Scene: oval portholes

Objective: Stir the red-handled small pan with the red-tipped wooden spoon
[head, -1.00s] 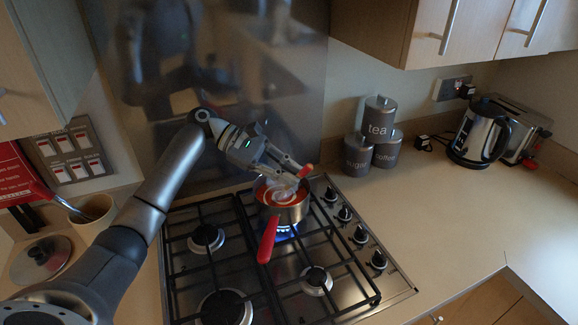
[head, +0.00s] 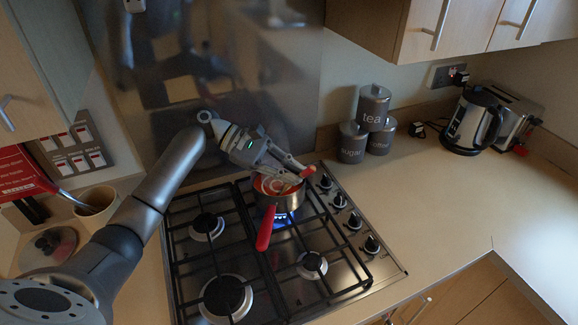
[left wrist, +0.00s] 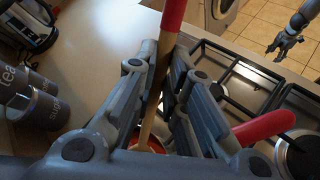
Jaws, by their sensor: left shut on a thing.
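The small pan (head: 283,200) with the red handle (head: 266,228) stands on the back right burner, its handle toward the front. Its contents look red with a pale swirl. My left gripper (head: 296,174) is above the pan, shut on the wooden spoon, whose red tip (head: 307,171) sticks out past the fingers. In the left wrist view the spoon (left wrist: 160,82) runs between the fingers (left wrist: 163,72) down toward the pan; its lower end is hidden. The red pan handle (left wrist: 265,128) shows there at right. My right gripper (left wrist: 287,42) is small and far off in that view.
A blue flame (head: 284,218) burns under the pan. The other burners are empty. Canisters (head: 372,108) and a kettle (head: 473,122) stand at the back right. A beige pot (head: 97,204) and a lid (head: 48,248) are at left. The right counter (head: 440,190) is clear in front.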

